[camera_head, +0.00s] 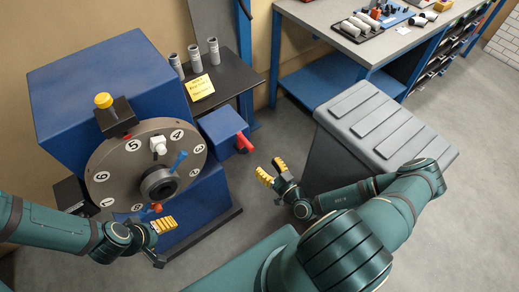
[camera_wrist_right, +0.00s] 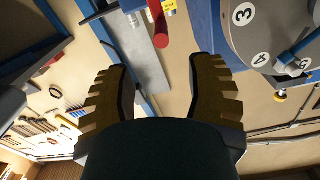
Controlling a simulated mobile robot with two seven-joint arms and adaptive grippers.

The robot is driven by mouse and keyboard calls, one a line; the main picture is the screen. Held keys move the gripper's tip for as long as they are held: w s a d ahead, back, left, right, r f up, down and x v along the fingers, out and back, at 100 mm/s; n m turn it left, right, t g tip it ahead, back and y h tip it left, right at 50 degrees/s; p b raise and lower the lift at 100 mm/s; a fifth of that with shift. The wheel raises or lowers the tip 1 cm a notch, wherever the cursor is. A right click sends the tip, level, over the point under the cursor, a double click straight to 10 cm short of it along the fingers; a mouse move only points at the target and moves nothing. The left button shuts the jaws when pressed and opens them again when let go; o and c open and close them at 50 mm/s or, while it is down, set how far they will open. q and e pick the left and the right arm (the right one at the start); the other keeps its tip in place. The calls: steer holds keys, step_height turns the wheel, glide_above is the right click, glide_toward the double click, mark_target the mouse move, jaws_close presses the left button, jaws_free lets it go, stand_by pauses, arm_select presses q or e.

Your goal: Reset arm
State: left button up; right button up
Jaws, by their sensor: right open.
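My right gripper (camera_head: 271,173) is open, with its yellow ribbed fingers apart and nothing between them. It hangs over the floor, to the right of the blue machine (camera_head: 100,82) and apart from the red handle (camera_head: 243,143). In the right wrist view its two fingers (camera_wrist_right: 160,82) stand wide apart, and the red handle (camera_wrist_right: 160,28) shows beyond them. My left gripper (camera_head: 164,225) is in front of the machine's lower edge, below the numbered grey dial (camera_head: 122,173). Its yellow fingers look close together, but their opening is unclear.
A grey lidded bin (camera_head: 375,125) stands right of my right gripper, close to the arm. A dark shelf (camera_head: 236,76) holds several grey cylinders (camera_head: 194,58) and a yellow note (camera_head: 199,87). A workbench (camera_head: 330,12) with parts stands behind. Floor is free between machine and bin.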

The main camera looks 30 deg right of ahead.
steer(key=s+a+r+n+g+y+b, duration=0.1)
steer(key=s+a+n+g+y, duration=0.3)
steer(key=a+n+y, duration=0.6)
steer(key=s+a+n+g+y+b, duration=0.1)
steer(key=a+n+g+y, duration=0.45)
steer(key=n, duration=0.85)
steer(key=s+a+f+n+g+h+b, duration=0.1)
steer(key=s+a+f+n+g+h, duration=0.2)
steer(key=n, duration=0.5)
steer(key=s+n+g+h+b, duration=0.1)
steer(key=s+n+g, duration=0.25)
steer(key=n, duration=0.35)
steer(key=s+a+f+n+g+h, duration=0.25)
steer(key=n+g, duration=0.25)
steer(key=n, duration=0.3)
steer(key=w+d+r+n+t+h+b, duration=0.1)
steer(key=w+n+t+h, duration=0.1)
steer(key=n, duration=1)
steer(key=w+d+r+n+t+h+b, duration=0.1)
steer(key=w+n, duration=0.5)
steer(key=n, duration=0.6)
steer(key=t+h+b, duration=0.1)
steer(key=t+h, duration=0.1)
steer(key=h, duration=0.1)
steer(key=shift+w+d+r, duration=0.15)
steer(key=shift+w+r, duration=0.15)
